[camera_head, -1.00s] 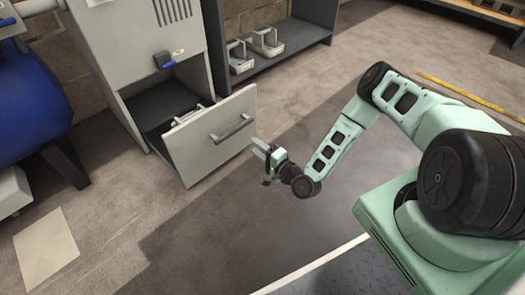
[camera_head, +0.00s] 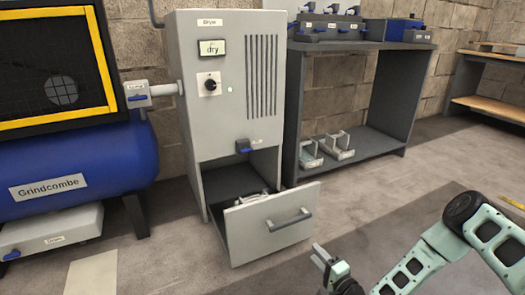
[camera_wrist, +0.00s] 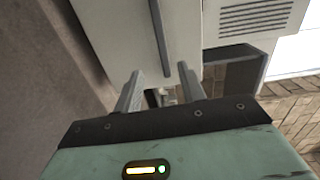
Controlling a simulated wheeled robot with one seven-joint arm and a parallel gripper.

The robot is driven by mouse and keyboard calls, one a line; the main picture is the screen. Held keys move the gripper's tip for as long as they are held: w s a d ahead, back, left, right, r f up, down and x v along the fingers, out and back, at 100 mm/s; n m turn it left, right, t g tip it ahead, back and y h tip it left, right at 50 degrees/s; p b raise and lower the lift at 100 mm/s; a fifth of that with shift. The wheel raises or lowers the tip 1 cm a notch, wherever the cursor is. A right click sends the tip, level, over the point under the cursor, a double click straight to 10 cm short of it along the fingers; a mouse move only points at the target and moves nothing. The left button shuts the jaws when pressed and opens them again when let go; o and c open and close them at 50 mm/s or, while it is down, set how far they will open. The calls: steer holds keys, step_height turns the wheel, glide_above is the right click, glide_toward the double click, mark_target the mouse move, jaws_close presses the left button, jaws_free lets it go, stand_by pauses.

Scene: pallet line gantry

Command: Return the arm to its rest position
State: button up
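My gripper (camera_head: 322,253) is at the lower right of the head view, in front of and to the right of the open drawer (camera_head: 272,222). Its fingers are apart with nothing between them, as the wrist view (camera_wrist: 158,88) also shows. My arm is bent, running from the right edge down to the gripper. In the wrist view the drawer front (camera_wrist: 120,35) and its dark handle (camera_wrist: 157,35) lie beyond the fingers; the gripper appears apart from them.
The grey dryer cabinet (camera_head: 215,130) stands behind the drawer, its display reading "dry". A blue tank (camera_head: 70,165) is at left. A dark shelf unit (camera_head: 292,110) holds metal holders (camera_head: 340,146) low down.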

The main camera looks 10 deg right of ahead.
steer(key=w+a+r+n+g+y+p, duration=0.2)
steer(key=a+r+n+g, duration=0.6)
steer(key=r+n, duration=0.1)
steer(key=s+a+r+n+g+h, duration=0.1)
steer(key=s+a+r+n+g, duration=0.15)
steer(key=r, duration=0.25)
steer(key=s+a+r+n+g+h, duration=0.1)
steer(key=s+r+n, duration=0.2)
steer(key=r, duration=0.2)
steer(key=s+d+r+n+g+h+p, duration=0.1)
steer(key=s+r+n+g+h+p, duration=0.15)
steer(key=s+r, duration=0.95)
steer(key=s+d+r+n+g+h+p, duration=0.3)
steer(key=s+r, duration=0.6)
steer(key=s, duration=0.7)
step_height(320, 180, up, 37)
steer(key=a+n+p, duration=0.1)
steer(key=p, duration=3.5)
steer(key=shift+a, duration=0.2)
